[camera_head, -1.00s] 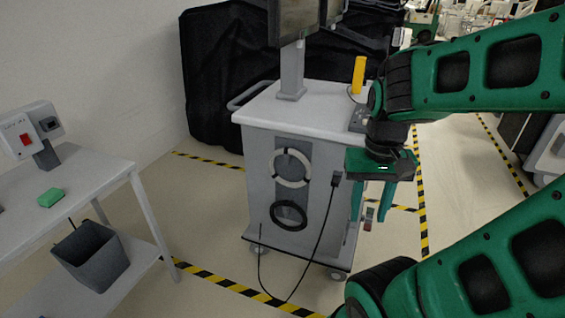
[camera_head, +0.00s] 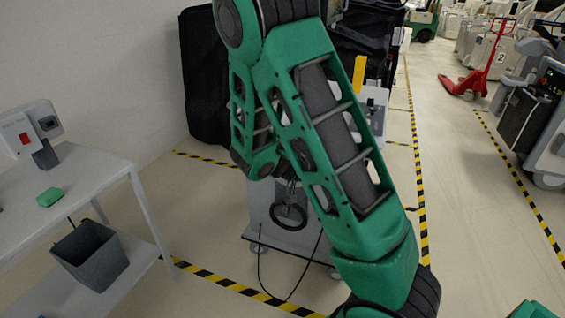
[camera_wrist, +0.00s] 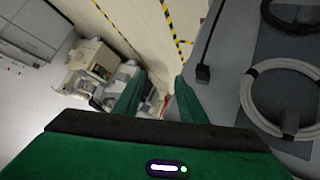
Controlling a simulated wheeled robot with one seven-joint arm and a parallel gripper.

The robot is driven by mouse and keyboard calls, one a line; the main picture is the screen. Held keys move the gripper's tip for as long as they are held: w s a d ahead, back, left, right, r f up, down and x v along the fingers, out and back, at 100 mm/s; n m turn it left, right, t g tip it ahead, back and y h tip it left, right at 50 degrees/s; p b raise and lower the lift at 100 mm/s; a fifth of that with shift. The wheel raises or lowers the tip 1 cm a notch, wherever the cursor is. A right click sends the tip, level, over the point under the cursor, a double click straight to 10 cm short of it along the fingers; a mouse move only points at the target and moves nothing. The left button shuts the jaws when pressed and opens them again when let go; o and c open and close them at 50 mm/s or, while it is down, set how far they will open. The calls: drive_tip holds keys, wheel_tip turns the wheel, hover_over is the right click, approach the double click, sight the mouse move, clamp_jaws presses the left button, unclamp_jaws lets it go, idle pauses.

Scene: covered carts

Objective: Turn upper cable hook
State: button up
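The grey cart's side panel (camera_wrist: 225,105) fills the right of the wrist view. A white cable coil (camera_wrist: 287,100) hangs on it, cut off by the right edge. A small dark piece (camera_wrist: 290,124) lies across the coil; I cannot tell whether it is the upper cable hook. Part of a black coil (camera_wrist: 292,27) shows above. In the head view the black coil (camera_head: 288,214) hangs low on the cart, and my arm hides the white coil and upper hook. My gripper (camera_wrist: 156,92) is open and empty, fingers apart, left of the panel and clear of the coils.
A black plug (camera_wrist: 203,73) with its cable sits against the cart beside my fingers. A white table (camera_head: 95,165) with a green block (camera_head: 50,197) and a dark bin (camera_head: 91,255) stand at the left.

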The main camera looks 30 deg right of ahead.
drive_tip(key=w+a+f+n+t+h, duration=0.35)
drive_tip(key=w+a+t, duration=0.85)
drive_tip(key=w, duration=0.5)
drive_tip(key=x, duration=1)
drive_tip(key=shift+f, duration=0.35)
drive_tip(key=shift+d, duration=0.1)
drive_tip(key=shift+w, duration=0.1)
clamp_jaws()
